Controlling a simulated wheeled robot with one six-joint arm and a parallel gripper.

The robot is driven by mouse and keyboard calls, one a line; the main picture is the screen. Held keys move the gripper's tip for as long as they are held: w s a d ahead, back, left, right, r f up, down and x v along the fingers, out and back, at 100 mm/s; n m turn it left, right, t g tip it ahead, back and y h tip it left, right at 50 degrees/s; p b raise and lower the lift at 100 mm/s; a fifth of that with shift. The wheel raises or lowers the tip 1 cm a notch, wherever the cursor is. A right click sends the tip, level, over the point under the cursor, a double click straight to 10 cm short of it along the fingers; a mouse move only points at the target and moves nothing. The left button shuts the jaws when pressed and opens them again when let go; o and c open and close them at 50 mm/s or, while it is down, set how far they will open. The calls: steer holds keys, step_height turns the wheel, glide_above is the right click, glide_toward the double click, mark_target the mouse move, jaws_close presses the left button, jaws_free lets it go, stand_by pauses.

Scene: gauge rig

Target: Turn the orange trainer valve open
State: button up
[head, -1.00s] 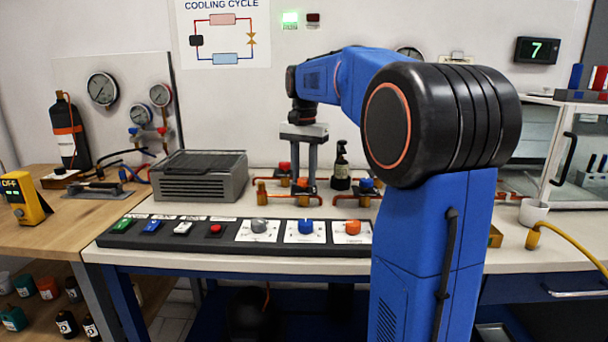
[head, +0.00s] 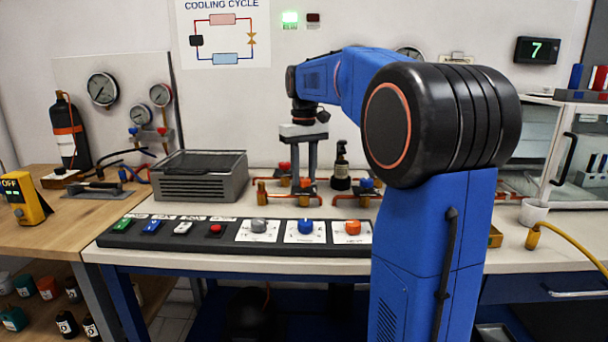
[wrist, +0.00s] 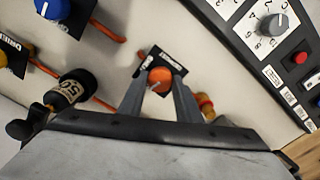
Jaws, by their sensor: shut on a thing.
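The orange trainer valve (wrist: 159,76) is a round orange knob on a dark plate in the wrist view. My gripper (wrist: 159,82) has one finger on each side of it and is shut on it. In the head view my gripper (head: 304,182) points straight down at the copper pipework on the bench. The valve's pointer angle is hard to read.
A red valve (head: 284,167) stands close at left and a blue valve (head: 367,184) at right. A dark bottle (head: 341,168) stands behind. The control panel (head: 230,243), with grey, blue and orange dials, lies along the bench's front. A grey metal box (head: 198,178) is at left.

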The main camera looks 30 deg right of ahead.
mark_target(304, 179)
steer(key=shift+n, duration=1.5)
steer(key=shift+o, duration=0.2)
steer(key=shift+c, duration=0.2)
steer(key=o, duration=1.1)
steer(key=shift+r, duration=0.1)
step_height(304, 179, up, 17)
steer(key=shift+r, duration=0.1)
